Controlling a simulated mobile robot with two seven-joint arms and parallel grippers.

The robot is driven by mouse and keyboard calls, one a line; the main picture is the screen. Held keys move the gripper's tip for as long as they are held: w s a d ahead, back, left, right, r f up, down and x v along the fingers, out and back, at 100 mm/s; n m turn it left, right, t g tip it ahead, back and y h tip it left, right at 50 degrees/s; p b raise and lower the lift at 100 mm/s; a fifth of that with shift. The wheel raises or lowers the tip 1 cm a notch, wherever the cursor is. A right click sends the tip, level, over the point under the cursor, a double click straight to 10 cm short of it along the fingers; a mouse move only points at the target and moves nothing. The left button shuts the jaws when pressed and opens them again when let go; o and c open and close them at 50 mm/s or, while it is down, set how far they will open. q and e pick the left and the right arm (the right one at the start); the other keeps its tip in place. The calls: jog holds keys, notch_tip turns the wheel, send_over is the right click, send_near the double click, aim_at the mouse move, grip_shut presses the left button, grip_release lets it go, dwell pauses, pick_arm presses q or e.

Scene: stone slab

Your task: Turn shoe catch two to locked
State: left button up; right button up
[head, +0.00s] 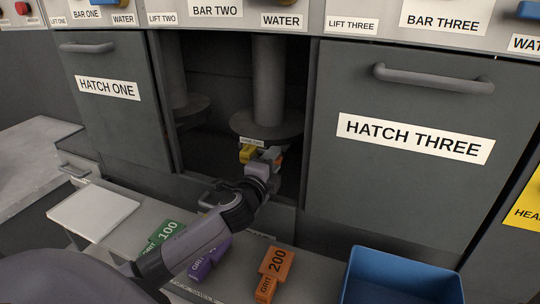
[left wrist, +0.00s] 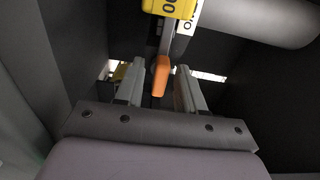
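The shoe catch shows as a small lever with an orange tip (left wrist: 161,75) in the left wrist view. My left gripper (head: 268,162) reaches into the bay. Its fingers (left wrist: 160,88) are open on either side of the orange tip, with gaps visible. The catch's position marks are unreadable. My right gripper is not in view.
Hatch one (head: 110,100) and hatch three (head: 415,140) are closed beside the bay. On the ledge lie a green block (head: 162,234), a purple block (head: 205,260) and an orange block (head: 272,272). A blue bin (head: 400,270) stands front right; a white pad (head: 93,212) lies left.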

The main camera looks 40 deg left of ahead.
pick_arm(q)
jog(key=shift+p+v, duration=0.5)
jog(key=shift+v, duration=2.45)
jog(key=v, duration=0.5)
jog(key=shift+s+d, duration=0.1)
jog(key=shift+s, duration=0.1)
jog(key=shift+v, duration=0.8)
jog(key=shift+s, duration=0.1)
